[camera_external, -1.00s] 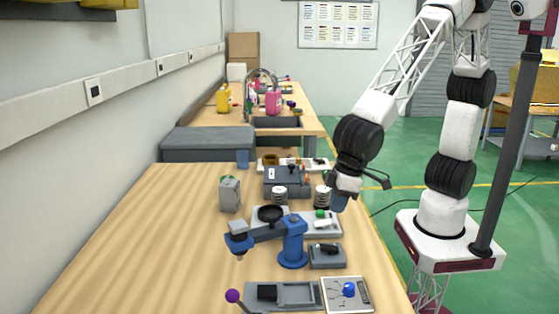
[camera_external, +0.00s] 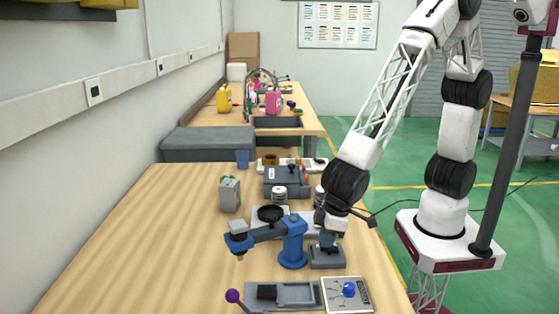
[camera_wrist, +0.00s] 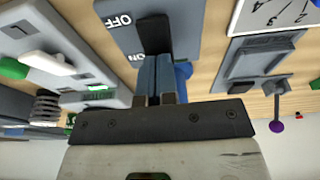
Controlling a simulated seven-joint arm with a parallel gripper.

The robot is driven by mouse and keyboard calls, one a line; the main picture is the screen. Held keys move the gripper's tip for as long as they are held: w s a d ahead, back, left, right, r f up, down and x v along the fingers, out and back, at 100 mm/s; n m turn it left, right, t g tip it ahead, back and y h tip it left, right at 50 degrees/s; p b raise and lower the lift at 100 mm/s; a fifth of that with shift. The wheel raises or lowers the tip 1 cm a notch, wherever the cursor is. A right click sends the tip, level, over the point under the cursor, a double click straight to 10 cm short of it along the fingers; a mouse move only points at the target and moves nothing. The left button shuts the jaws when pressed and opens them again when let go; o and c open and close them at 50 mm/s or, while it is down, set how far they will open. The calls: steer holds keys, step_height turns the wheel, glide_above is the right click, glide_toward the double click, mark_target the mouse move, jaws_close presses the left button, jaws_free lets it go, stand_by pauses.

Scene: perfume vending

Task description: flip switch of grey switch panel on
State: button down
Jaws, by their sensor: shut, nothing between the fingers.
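The grey switch panel (camera_external: 327,260) lies on the wooden table. It fills the upper middle of the wrist view (camera_wrist: 190,40), with "OFF" near the top and "ON" lower, close to my fingers. Its black switch (camera_wrist: 154,34) sits beside the lettering. My gripper (camera_external: 327,243) is directly over the panel. I cannot tell which way the switch is set.
A blue arm-shaped device (camera_external: 292,240) stands just left of the panel. A grey tray device with a purple ball (camera_external: 232,296) and a white dial panel (camera_external: 346,295) lie in front. The table's left side is clear.

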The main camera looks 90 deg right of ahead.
mark_target(336, 248)
steer(key=shift+f, duration=0.15)
stand_by(0.3)
steer(key=shift+w+f+g, duration=0.25)
steer(key=shift+g, duration=0.25)
steer(key=shift+s, duration=0.15)
steer(key=shift+f, duration=0.1)
steer(key=shift+s+d+f, duration=0.1)
steer(key=shift+s, duration=0.8)
steer(key=shift+w+r, duration=0.1)
steer(key=shift+r, duration=0.2)
steer(key=shift+r, duration=0.8)
step_height(336, 248, up, 12)
steer(key=s, duration=0.1)
steer(key=shift+s+r, duration=0.2)
steer(key=shift+s, duration=0.1)
